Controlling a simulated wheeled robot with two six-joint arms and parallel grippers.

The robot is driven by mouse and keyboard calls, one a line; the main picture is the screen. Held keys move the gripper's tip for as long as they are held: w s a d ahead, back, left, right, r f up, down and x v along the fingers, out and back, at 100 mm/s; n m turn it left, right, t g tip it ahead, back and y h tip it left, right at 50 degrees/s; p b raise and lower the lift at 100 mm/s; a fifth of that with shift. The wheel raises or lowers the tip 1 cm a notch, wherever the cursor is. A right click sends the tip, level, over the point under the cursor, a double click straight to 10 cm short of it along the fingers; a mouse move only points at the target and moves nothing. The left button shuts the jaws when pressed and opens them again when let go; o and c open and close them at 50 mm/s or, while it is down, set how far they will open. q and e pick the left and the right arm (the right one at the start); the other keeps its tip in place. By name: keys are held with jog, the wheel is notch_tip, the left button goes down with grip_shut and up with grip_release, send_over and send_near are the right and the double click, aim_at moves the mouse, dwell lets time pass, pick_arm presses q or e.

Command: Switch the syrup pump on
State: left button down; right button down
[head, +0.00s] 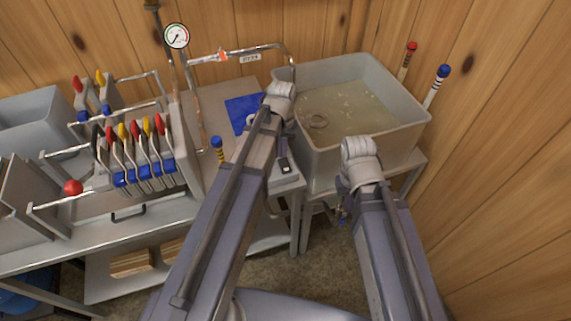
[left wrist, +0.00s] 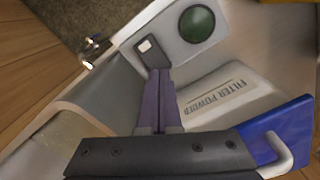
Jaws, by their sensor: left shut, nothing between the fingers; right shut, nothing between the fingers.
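The pump's switch box (left wrist: 172,30) is a pale grey box in the left wrist view. It carries a pale rocker switch in a black frame (left wrist: 149,47) and a round dark green lamp or button (left wrist: 196,24). My left gripper (left wrist: 158,72) is shut and empty, its fingertips at the near edge of the rocker; whether they touch it I cannot tell. In the head view my left gripper (head: 284,163) is largely hidden by its arm, over the small table. My right gripper (head: 342,214) is mostly hidden below its wrist, in front of the basin's table, shut and empty.
A grey basin (head: 409,112) of cloudy liquid stands at the right. A blue object (head: 240,108) and a filter powder container (left wrist: 218,95) are near the left gripper. A filter press (head: 140,160) with coloured handles, pipes and a gauge (head: 176,36) stand left.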

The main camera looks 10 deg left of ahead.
aim_at(283, 160)
pick_arm(q)
jog(key=shift+f+b, duration=1.15)
dwell(0.7)
jog(key=shift+r, duration=0.2)
notch_tip(283, 160, up, 7)
jog(key=p, duration=0.7)
jog(key=shift+f, duration=0.1)
jog(key=s+d+m+y, duration=0.1)
jog(key=s+d+m, duration=0.3)
jog(key=s+d, duration=0.6)
jog(key=s, duration=0.4)
jog(key=shift+s+d+m, duration=0.2)
jog(key=shift+d+m, duration=0.05)
jog(key=shift+m, duration=0.05)
jog(key=shift+a, duration=0.1)
